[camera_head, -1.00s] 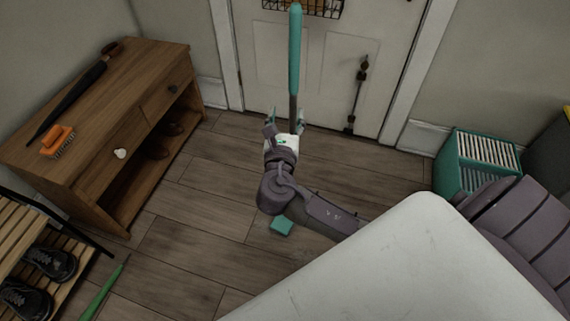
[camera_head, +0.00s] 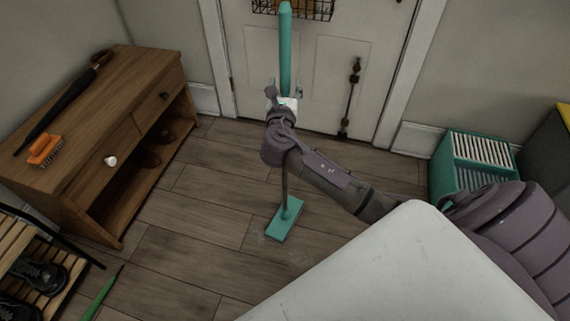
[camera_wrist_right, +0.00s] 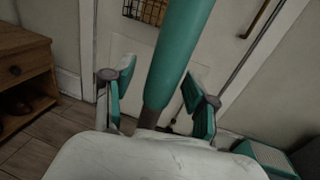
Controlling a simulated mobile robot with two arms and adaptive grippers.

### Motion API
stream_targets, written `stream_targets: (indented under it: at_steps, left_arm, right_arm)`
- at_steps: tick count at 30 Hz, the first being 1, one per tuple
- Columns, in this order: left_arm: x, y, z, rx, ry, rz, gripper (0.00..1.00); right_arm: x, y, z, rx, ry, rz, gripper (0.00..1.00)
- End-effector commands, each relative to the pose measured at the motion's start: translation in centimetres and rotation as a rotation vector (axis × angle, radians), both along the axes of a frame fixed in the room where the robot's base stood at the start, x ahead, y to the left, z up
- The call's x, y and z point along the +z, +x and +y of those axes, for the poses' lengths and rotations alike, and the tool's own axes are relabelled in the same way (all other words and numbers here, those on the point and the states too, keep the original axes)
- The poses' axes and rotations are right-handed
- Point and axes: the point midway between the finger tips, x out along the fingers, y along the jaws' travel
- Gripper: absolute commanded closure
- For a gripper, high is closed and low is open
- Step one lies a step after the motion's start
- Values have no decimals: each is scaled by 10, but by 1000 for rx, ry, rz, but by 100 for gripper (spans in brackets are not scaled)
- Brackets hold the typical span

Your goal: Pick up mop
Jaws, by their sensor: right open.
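The mop stands upright, with a teal handle (camera_head: 285,48) rising in front of the door and a flat teal head (camera_head: 284,219) on the floor. My right arm hides the middle of its pole in the head view. My right gripper (camera_head: 285,92) is at the lower end of the teal grip. In the right wrist view the open fingers (camera_wrist_right: 158,88) stand on either side of the mop handle (camera_wrist_right: 180,50), with visible gaps at both sides. My left gripper is not in view.
A shoe rack (camera_head: 50,245) is at the lower left. A teal crate (camera_head: 452,165) is at the right. The floor around the mop head is clear.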

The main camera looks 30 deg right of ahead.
Motion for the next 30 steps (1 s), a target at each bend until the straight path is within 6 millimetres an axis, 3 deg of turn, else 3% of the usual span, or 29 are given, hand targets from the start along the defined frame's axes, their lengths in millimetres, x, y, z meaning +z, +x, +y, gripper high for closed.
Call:
stream_targets:
  at_steps: [5, 15, 30]
  left_arm:
    - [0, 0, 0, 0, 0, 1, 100]
    - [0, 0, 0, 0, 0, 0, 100]
    - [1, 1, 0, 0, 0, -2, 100]
  right_arm:
    - [0, 0, 0, 0, 0, 0, 46]
    - [0, 0, 0, 1, 0, 0, 100]
    - [4, 0, 0, 1, -1, -3, 100]
